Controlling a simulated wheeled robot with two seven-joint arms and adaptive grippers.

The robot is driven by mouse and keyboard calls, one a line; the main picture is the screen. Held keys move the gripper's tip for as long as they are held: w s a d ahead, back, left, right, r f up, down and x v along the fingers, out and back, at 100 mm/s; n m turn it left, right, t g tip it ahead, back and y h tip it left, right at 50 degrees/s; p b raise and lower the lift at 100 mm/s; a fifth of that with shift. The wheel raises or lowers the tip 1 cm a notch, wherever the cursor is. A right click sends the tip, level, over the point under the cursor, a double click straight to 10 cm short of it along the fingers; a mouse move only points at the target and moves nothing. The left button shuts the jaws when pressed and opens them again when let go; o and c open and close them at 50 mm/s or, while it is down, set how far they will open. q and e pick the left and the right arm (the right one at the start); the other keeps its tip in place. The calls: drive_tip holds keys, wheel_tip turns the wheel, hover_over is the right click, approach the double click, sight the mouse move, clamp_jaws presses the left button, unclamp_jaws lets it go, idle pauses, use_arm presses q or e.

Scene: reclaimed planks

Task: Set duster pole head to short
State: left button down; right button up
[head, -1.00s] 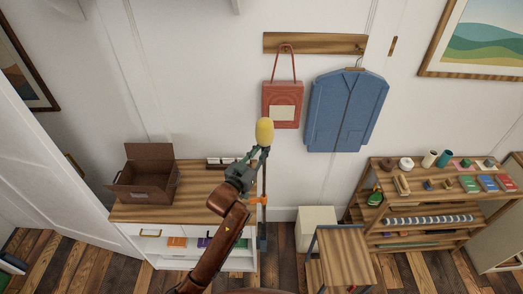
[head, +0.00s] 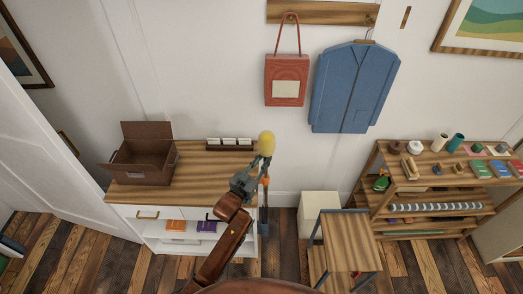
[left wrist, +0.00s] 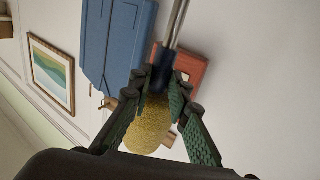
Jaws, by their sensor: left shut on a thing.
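The duster pole stands upright at the right end of the cabinet, with a fuzzy yellow head (head: 266,143) on top. The head also shows in the left wrist view (left wrist: 148,135). An orange part (head: 265,181) sits on the pole a short way below the head, and the dark lower section (head: 263,222) runs down beside the cabinet. My left gripper (head: 264,163) is shut on the duster's dark collar just under the yellow head. In the left wrist view its fingers (left wrist: 162,88) close around this collar, where the metal pole (left wrist: 177,22) meets it. My right gripper is not in view.
The wooden cabinet top (head: 205,180) holds an open brown box (head: 142,165) and a small rack (head: 230,144). A red bag (head: 286,82) and blue jacket (head: 353,88) hang behind. A small table (head: 352,250) and a shelf unit (head: 385,200) stand to the right.

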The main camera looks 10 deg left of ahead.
use_arm(q)
wheel_tip(320, 180, down, 9)
drive_tip(key=b, duration=0.3)
drive_tip(key=shift+r, duration=0.15)
drive_tip(key=shift+s, duration=0.1)
drive_tip(key=c, duration=2.3)
unclamp_jaws()
drive_tip(key=shift+f, duration=0.2)
drive_tip(key=o, duration=0.3)
drive_tip(key=shift+o, duration=1)
drive_tip(key=shift+r, duration=0.25)
drive_tip(key=v, duration=1.2)
